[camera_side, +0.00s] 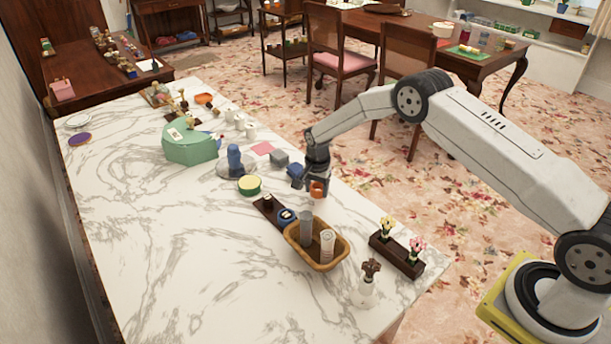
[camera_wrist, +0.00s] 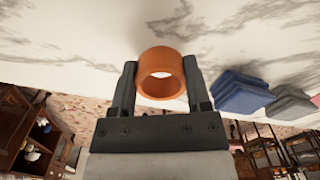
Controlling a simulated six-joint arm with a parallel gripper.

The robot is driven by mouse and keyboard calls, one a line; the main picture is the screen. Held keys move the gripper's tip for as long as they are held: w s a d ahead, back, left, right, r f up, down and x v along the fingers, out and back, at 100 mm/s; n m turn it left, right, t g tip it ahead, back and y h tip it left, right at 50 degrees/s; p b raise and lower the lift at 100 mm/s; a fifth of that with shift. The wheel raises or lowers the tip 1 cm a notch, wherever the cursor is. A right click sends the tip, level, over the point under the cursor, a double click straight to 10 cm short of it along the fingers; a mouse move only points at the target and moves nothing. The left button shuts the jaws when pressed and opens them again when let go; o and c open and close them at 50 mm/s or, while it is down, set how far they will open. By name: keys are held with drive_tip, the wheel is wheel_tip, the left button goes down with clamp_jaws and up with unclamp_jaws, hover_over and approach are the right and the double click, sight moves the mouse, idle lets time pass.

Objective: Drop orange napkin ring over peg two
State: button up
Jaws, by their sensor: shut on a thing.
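The orange napkin ring (camera_side: 317,190) is between the fingers of my gripper (camera_side: 311,184), held above the marble table. In the wrist view the orange ring (camera_wrist: 162,57) shows its open hole, with a finger of my gripper (camera_wrist: 160,70) on each side. A dark wooden peg board (camera_side: 261,208) lies left of the ring, its near end partly hidden by the basket. A peg (camera_side: 267,200) shows near its far end. Which peg is number two I cannot tell. The board is not visible in the wrist view.
A tan basket (camera_side: 308,260) holding two glasses stands by the board. A dark flower holder (camera_side: 397,257) and a white vase (camera_side: 367,293) stand at the near right. A yellow-green round tin (camera_side: 249,186) and folded blue cloth (camera_side: 295,172) lie beyond. The marble at left is clear.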

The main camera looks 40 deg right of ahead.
wheel_tip(320, 180, up, 2)
drive_tip(key=shift+r, duration=0.1)
drive_tip(key=s+r, duration=0.9)
drive_tip(key=s, duration=0.5)
drive_tip(key=shift+a+r, duration=0.35)
drive_tip(key=shift+w, duration=0.15)
